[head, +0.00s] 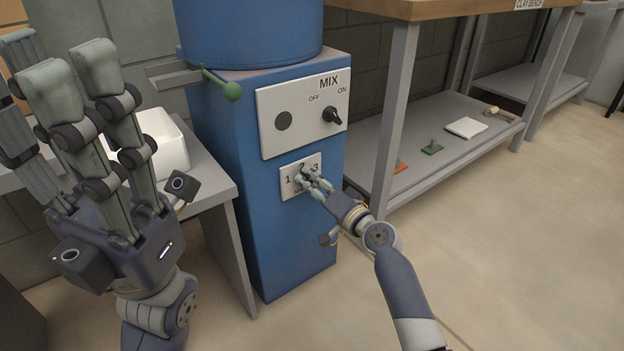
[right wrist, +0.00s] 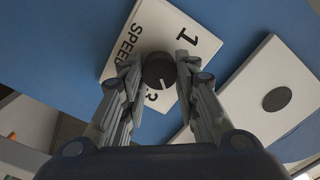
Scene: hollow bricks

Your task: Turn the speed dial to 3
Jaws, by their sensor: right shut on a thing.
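The speed dial (right wrist: 157,70) is a small black round knob on a white plate (right wrist: 118,72) marked SPEED, 1 and 3 in the right wrist view. A short white mark shows on the dial's lower part, on the side of the 3; its exact aim is hard to tell. In the head view, the plate (head: 286,188) shows 1, 2 and 3, with the dial mostly hidden by my fingers. My right gripper (head: 314,184) is shut on the dial, one finger on each side. My left gripper (head: 85,85) is raised, open and empty at the left.
The plate is on a blue machine (head: 285,250). Above it is a MIX panel (head: 300,135) with a black knob (head: 333,115). A green-ended lever (head: 232,91) sticks out higher up. A white container (head: 165,140) stands left; a shelf (head: 400,150) with tools stands right.

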